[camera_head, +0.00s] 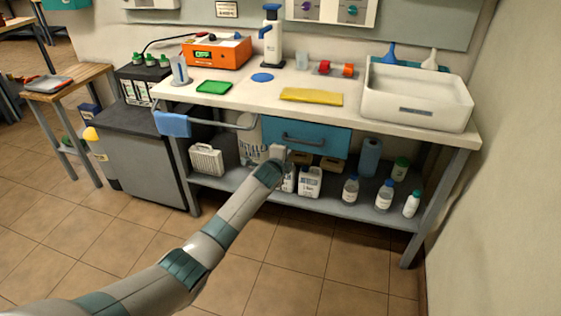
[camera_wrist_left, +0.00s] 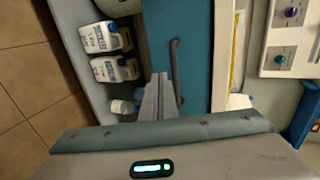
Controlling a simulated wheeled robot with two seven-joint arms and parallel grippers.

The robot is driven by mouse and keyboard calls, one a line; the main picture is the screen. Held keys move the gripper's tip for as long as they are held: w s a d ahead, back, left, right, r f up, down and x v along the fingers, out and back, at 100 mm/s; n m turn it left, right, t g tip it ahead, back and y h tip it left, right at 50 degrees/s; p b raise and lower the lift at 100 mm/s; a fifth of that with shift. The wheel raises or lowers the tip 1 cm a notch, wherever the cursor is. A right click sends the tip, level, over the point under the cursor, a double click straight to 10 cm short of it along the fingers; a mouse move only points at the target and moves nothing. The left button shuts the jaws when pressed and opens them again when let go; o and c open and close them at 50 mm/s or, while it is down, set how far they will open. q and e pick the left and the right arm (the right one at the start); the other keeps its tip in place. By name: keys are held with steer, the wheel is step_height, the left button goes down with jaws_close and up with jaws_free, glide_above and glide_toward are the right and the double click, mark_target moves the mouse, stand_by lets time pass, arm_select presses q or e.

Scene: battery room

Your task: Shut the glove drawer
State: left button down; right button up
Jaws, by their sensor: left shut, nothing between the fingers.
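The blue drawer (camera_head: 318,139) sits under the front edge of the white bench top, with a dark bar handle (camera_head: 303,141) across its front. No inside of the drawer shows, and I cannot tell whether a small gap stands behind its front. My left gripper (camera_head: 278,150) is shut and empty, at the lower left part of the drawer front. In the left wrist view the closed fingers (camera_wrist_left: 160,80) lie beside the handle (camera_wrist_left: 175,72) in front of the blue drawer face (camera_wrist_left: 197,50); I cannot tell whether they touch it. My right gripper is out of view.
The bench top (camera_head: 371,118) carries a yellow cloth (camera_head: 312,97), a white basin (camera_head: 417,98) and an orange device (camera_head: 217,53). The lower shelf (camera_head: 335,203) holds several bottles and jugs (camera_head: 310,182). A towel rail with a blue cloth (camera_head: 173,124) is left of the drawer. The tiled floor in front is clear.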

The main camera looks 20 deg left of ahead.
arm_select(q)
steer(key=v, duration=0.8)
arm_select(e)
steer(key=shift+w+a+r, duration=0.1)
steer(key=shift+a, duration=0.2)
arm_select(q)
steer(key=shift+w, duration=0.1)
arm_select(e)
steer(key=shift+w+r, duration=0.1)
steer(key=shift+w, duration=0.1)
